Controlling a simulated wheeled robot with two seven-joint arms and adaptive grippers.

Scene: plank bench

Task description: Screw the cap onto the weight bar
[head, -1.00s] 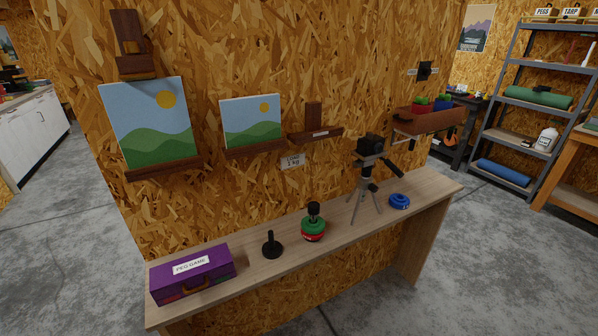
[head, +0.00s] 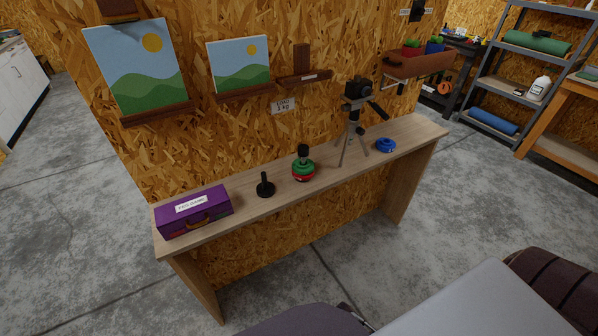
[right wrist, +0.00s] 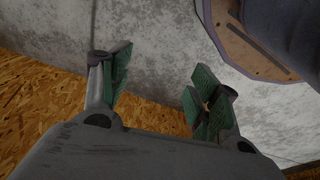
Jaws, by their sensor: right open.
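A black piece with a round base and a thin upright post (head: 265,188) stands on the plank bench in the head view. Right of it stands a stack of a green and a red disc (head: 303,171) with a black knob-like top (head: 303,151). I cannot tell for sure which black part is the cap and which the weight bar. My right gripper (right wrist: 160,90) is open and empty in the right wrist view, with its green-padded fingers apart. It is not near the bench objects. My left gripper is not in view.
The bench (head: 236,217) also holds a purple case (head: 193,211) at left, a camera tripod (head: 352,125) and a blue ring-shaped item (head: 385,145) at right. A chipboard wall with pictures and small shelves rises behind. Concrete floor (head: 330,255) lies clear before the bench.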

